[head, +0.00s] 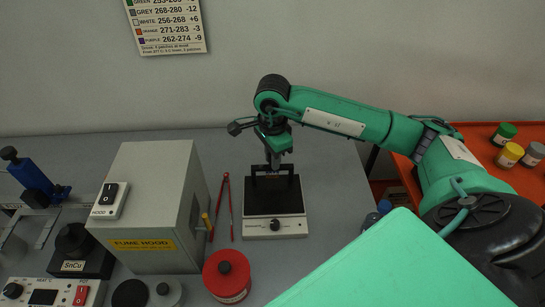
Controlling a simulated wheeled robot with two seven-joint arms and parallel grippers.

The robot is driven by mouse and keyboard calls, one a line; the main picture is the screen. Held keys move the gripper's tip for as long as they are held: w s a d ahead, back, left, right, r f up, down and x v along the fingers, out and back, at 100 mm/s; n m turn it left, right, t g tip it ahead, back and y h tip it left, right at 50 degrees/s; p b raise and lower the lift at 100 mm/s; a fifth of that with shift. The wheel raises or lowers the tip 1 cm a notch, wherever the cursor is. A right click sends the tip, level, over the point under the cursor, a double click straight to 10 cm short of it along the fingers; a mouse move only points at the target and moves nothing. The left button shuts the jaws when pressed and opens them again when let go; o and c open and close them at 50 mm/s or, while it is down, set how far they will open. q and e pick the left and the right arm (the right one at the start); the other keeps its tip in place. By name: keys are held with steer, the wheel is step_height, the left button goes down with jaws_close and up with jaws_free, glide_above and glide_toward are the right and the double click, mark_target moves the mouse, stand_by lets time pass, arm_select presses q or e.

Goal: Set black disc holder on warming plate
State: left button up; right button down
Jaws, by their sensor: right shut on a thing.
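The warming plate (289,198) is a low box with a dark top and a white front panel with a black knob. It stands on the grey bench near the middle of the view. My right gripper (273,163) is directly above the back of the plate, pointing down. It is shut on the black disc holder (273,181), a small dark frame-like piece that looks upright. The holder is at the plate's dark top; I cannot tell whether it touches the surface. My left gripper is not in view.
A grey fume hood box (155,195) stands left of the plate, with red tongs (222,207) between. A red round canister (227,276) stands in front. A black SnCu block (76,254) is at the left. Several coloured jars (510,154) sit on an orange surface at the right.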

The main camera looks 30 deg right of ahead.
steer(key=shift+f+b, duration=0.3)
steer(key=shift+b, duration=0.05)
stand_by(0.5)
steer(key=c, duration=0.7)
jaws_free()
steer(key=shift+o, duration=0.2)
steer(key=shift+r+p, duration=1.55)
steer(key=shift+r, duration=2)
steer(key=shift+f, duration=0.1)
